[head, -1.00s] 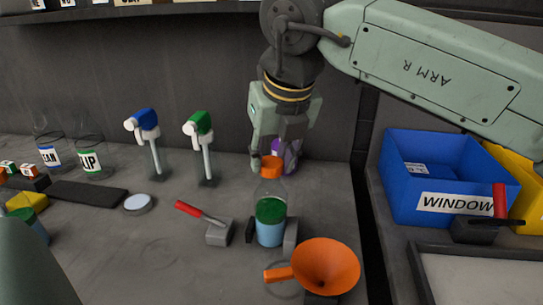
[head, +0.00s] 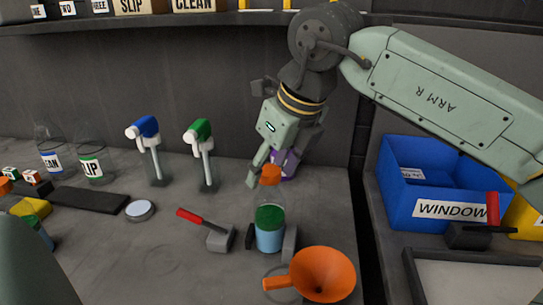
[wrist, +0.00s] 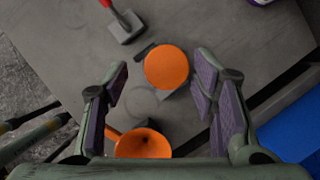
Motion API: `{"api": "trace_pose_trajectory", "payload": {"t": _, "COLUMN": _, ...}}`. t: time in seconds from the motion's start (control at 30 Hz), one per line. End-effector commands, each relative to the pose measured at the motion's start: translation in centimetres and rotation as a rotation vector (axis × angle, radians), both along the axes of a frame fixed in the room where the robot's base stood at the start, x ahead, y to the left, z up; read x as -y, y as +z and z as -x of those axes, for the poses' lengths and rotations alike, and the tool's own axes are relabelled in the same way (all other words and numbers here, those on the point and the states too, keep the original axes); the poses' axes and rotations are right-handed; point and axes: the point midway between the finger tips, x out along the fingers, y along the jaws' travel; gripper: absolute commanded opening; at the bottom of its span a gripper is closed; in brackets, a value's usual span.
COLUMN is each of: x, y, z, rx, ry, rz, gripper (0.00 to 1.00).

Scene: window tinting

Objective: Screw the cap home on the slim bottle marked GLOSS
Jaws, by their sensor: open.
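The bottle (head: 270,238) stands at the centre front of the bench, with blue and green showing low down; its clear upper part is hard to make out. No GLOSS marking is readable. The orange cap (head: 270,175) is above it at the neck's height; how far it is screwed on, I cannot tell. My gripper (head: 276,170) is tilted, open, and close to the cap in the head view. In the wrist view the cap (wrist: 166,67) appears as a round disc between the spread fingers, with gaps on both sides.
An orange funnel (head: 324,273) stands just in front of the bottle. A red-handled tool (head: 202,219) lies left of it. A purple item (head: 286,165) is partly hidden behind my gripper. Blue and green spray heads (head: 200,133) stand behind left; a blue WINDOW box (head: 415,180) is at right.

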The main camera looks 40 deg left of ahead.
Motion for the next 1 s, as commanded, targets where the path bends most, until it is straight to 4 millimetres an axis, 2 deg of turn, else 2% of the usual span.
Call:
{"api": "trace_pose_trajectory", "payload": {"t": 0.03, "x": -0.04, "y": 0.58, "z": 0.02, "rx": -0.007, "ry": 0.073, "rz": -0.002, "gripper": 0.53}}
{"api": "trace_pose_trajectory", "payload": {"t": 0.23, "x": -0.09, "y": 0.64, "z": 0.06, "rx": -0.008, "ry": 0.388, "rz": -0.003, "gripper": 0.53}}
{"api": "trace_pose_trajectory", "payload": {"t": 0.5, "x": -0.10, "y": -0.02, "z": 0.04, "rx": -0.004, "ry": 0.760, "rz": -0.001, "gripper": 0.53}}
{"api": "trace_pose_trajectory", "payload": {"t": 0.8, "x": 0.00, "y": 0.00, "z": 0.04, "rx": 0.001, "ry": 0.812, "rz": 0.001, "gripper": 0.53}}
{"api": "trace_pose_trajectory", "payload": {"t": 1.0, "x": 0.00, "y": 0.01, "z": 0.03, "rx": 0.000, "ry": 0.811, "rz": 0.000, "gripper": 0.39}}
